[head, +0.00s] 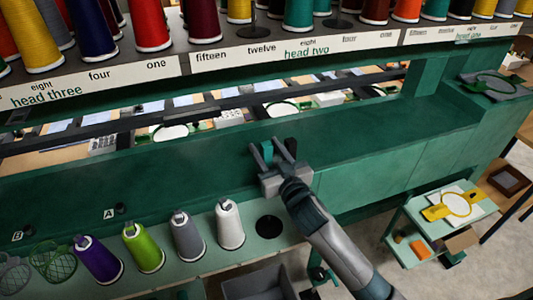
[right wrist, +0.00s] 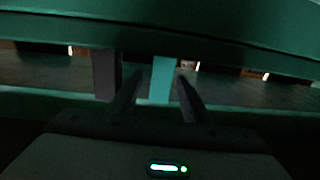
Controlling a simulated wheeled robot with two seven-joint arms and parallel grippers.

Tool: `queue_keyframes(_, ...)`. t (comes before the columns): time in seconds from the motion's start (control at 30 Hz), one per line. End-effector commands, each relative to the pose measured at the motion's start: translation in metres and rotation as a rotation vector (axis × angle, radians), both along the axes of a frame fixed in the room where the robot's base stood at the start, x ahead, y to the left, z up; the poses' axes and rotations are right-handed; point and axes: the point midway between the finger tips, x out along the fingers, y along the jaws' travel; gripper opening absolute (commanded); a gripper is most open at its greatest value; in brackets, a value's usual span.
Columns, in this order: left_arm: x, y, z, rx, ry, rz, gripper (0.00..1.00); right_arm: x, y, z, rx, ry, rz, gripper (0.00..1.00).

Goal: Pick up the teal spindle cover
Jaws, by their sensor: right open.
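The teal spindle cover shows as a flat teal strip (right wrist: 162,80) in the right wrist view, upright between the two dark fingers of my right gripper (right wrist: 158,92). In the head view a small teal piece (head: 266,152) shows at the fingers of my right gripper (head: 277,148), in front of the green machine body. The right gripper is open. A gap shows on each side of the strip in the wrist view, and I cannot tell whether a finger touches it. My left gripper is not in view.
A dark upright block (right wrist: 106,75) stands just left of the fingers in the wrist view. White, grey, green and purple thread cones (head: 229,223) line the lower ledge. Thread spools (head: 150,25) fill the upper rack. A small cart (head: 440,220) stands at right.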

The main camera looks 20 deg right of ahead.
Motion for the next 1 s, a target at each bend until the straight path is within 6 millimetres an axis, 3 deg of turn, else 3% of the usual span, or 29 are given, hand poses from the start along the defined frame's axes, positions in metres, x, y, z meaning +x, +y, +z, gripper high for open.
queue_keyframes(0.03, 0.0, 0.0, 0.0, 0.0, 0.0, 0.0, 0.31, 0.0, 0.0, 0.0, 0.0, 0.0, 0.0, 0.44)
queue_keyframes(0.2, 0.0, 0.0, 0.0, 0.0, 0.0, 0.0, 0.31, 0.0, 0.0, 0.0, 0.0, 0.0, 0.0, 0.03)
queue_keyframes(0.23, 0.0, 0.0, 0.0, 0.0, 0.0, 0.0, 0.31, 0.0, 0.0, 0.0, 0.0, 0.0, 0.0, 0.01)
queue_keyframes(0.67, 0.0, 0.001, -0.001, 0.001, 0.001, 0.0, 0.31, 0.0, 0.0, 0.008, 0.001, -0.002, 0.0, 0.01)
queue_keyframes(1.0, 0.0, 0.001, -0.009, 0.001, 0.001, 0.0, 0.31, 0.0, 0.0, 0.056, 0.001, -0.006, 0.001, 0.01)
